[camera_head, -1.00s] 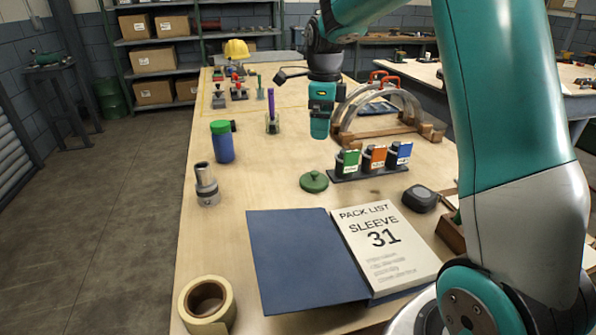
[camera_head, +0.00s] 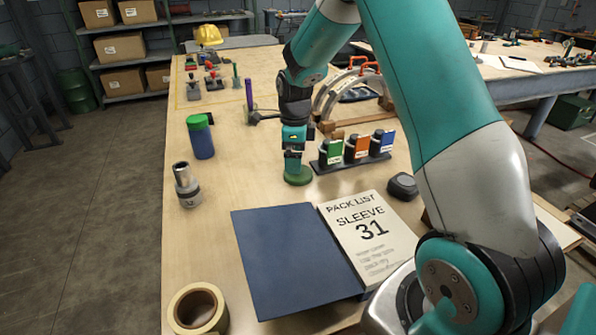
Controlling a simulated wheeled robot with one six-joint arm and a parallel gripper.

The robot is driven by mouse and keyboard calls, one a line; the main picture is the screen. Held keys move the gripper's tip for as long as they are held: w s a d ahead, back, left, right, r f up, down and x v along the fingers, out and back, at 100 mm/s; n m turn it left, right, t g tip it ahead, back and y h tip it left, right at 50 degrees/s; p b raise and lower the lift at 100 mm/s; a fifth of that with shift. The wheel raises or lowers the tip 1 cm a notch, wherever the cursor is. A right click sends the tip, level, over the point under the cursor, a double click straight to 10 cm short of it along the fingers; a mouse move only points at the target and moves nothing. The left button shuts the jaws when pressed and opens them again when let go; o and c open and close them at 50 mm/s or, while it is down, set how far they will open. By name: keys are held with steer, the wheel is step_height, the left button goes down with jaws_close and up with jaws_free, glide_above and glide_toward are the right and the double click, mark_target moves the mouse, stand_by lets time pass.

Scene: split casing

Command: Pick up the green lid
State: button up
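The green lid (camera_head: 298,180) is a round dark-green disc lying on the wooden bench, left of the rack of small bottles and above the open binder. My gripper (camera_head: 295,170) points down directly over the lid, and its lower end covers the lid's knob and middle. Only the lid's rim shows around it. The fingers are too small and hidden to tell whether they are open or shut on the knob.
A rack (camera_head: 352,164) with green, orange and blue labelled bottles stands close to the right. A green-capped blue jar (camera_head: 203,142) and a metal cylinder (camera_head: 187,185) stand to the left. The open binder (camera_head: 295,255) lies in front.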

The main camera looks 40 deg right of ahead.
mark_target(304, 178)
step_height(304, 178, down, 5)
steer(key=shift+d+p, duration=0.1)
steer(key=shift+p, duration=0.55)
steer(key=c, duration=0.8)
steer(key=shift+r, duration=0.15)
